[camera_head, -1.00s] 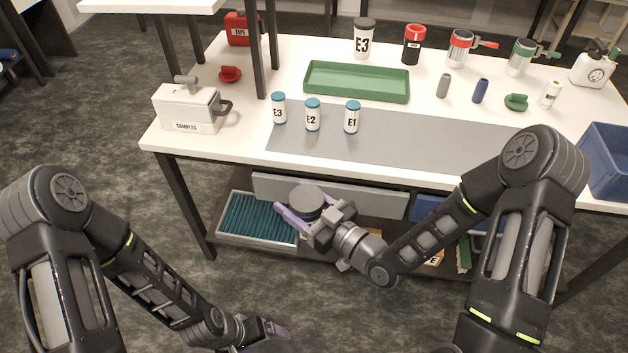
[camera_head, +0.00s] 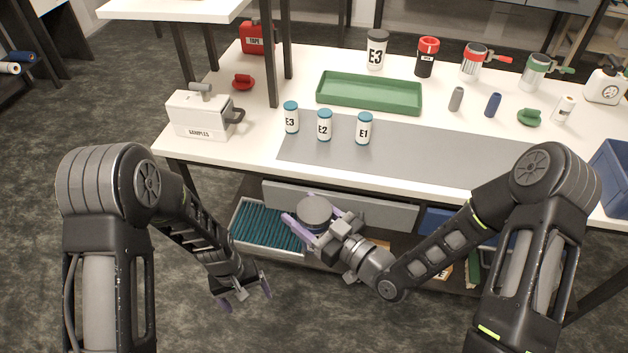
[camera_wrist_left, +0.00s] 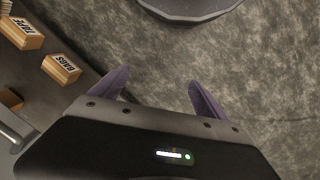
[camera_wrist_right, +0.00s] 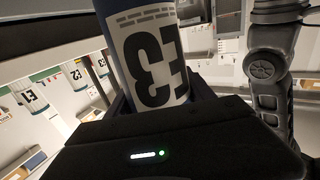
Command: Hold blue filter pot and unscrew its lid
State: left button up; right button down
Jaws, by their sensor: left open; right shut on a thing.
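The blue filter pot (camera_wrist_right: 147,50) fills the top of the right wrist view, with a white label reading E3 upside down. In the head view its round grey lid (camera_head: 314,210) faces up, and the body below is mostly hidden. My right gripper (camera_head: 312,213) is shut on the pot and holds it in front of the bench, below the worktop. My left gripper (camera_head: 245,296) is open and empty, lower and to the left of the pot. Its two purple fingers show apart in the left wrist view (camera_wrist_left: 158,92), with only floor between them.
The open drawer (camera_head: 237,220) with teal ribbed lining lies behind and left of the pot. The worktop (camera_head: 265,80) holds several jars, a green tray (camera_head: 368,107) and a white samples box (camera_head: 196,128). Boxes labelled BAGS (camera_wrist_left: 62,69) and TAPE (camera_wrist_left: 21,33) sit on a lower shelf.

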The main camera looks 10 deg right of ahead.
pick_arm(q)
jog(key=w+d+r, duration=0.2)
jog(key=w+r, duration=0.5)
notch_tip(320, 180, up, 27)
jog(key=m+y, duration=0.1)
jog(key=m, duration=0.1)
send_over(314, 210)
jog(key=shift+r+t, duration=0.2)
jog(key=shift+t, duration=0.1)
jog(key=shift+f, duration=0.15)
jog(key=shift+f, duration=3.9)
